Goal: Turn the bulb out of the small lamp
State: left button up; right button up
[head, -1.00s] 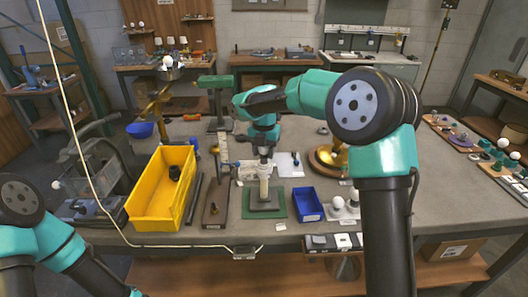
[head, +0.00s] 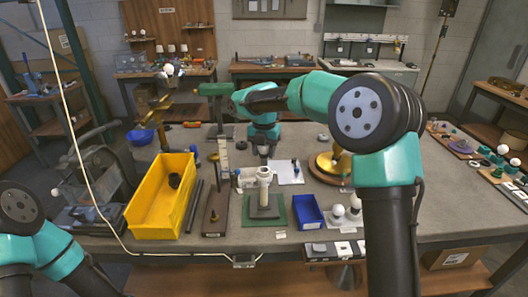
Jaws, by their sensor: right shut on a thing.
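The small lamp (head: 264,190) is a pale upright post on a dark plate over a green mat (head: 250,222), in the middle of the bench in the head view. Its round pale top shows below my right gripper (head: 264,154), which comes down from above and is shut on the bulb. The fingers hide most of the bulb, and only a small pale patch shows between them. The gripper is just above the lamp's top; a clear gap is hard to tell. My left arm shows at the lower left, its gripper out of the picture.
A yellow bin (head: 140,218) and a dark stand with a tall post (head: 216,212) are left of the lamp. A blue box (head: 307,212) and white bulbs (head: 338,210) are close on its right. A cable runs along the front edge.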

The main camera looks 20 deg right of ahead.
jog(key=shift+r, duration=1.95)
